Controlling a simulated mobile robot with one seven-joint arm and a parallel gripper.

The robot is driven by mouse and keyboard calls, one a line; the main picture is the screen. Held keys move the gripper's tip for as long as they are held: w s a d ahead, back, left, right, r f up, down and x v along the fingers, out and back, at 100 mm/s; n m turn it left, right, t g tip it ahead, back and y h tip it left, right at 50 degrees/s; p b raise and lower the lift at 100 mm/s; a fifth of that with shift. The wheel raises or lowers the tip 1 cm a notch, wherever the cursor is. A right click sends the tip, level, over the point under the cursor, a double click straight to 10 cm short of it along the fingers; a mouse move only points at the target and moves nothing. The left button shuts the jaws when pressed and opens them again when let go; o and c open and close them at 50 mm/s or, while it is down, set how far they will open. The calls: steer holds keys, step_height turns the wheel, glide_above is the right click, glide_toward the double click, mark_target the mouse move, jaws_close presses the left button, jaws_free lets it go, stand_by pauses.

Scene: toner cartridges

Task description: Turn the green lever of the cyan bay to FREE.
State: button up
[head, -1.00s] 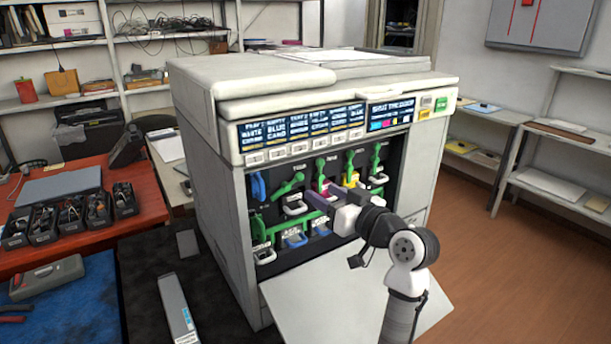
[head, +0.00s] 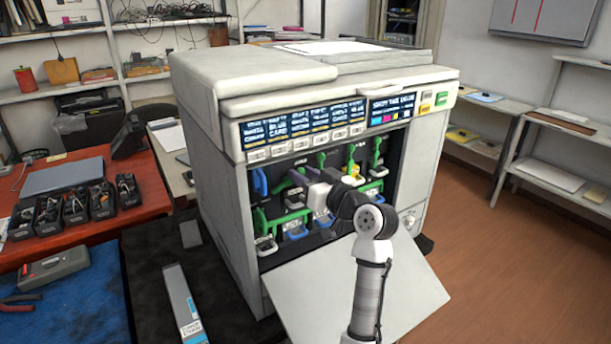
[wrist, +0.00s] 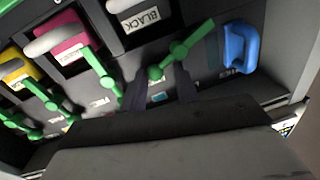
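My gripper (head: 292,176) reaches into the left part of the printer's open front, at the upper row. In the wrist view its two dark fingers (wrist: 160,88) are spread apart. A green lever (wrist: 179,50) has its pivot just beyond and between the fingertips, and its arm slants up right; I cannot tell whether they touch. It also shows in the head view (head: 282,185), partly beside the fingers. The bay labels there are too small to read, so I cannot tell which bay is cyan. No FREE mark is legible.
A BLACK-labelled cartridge (wrist: 140,17), a magenta one (wrist: 66,42) and a blue handle (wrist: 238,47) sit close to the lever. Other green levers (wrist: 100,70) stand nearby. The lowered front door (head: 350,290) lies below my arm. A toner box (head: 182,303) lies on the dark mat.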

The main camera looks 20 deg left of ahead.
steer(key=c, duration=0.4)
steer(key=shift+w+f+m+b, duration=0.1)
steer(key=shift+f+m+b, duration=0.25)
steer(key=shift+m, duration=0.5)
steer(key=shift+w+f+m+b, duration=0.1)
steer(key=shift+f+m, duration=0.3)
steer(key=shift+m, duration=0.45)
steer(key=shift+s, duration=0.1)
steer(key=o, duration=1)
steer(key=shift+d, duration=0.1)
steer(key=shift+r, duration=0.2)
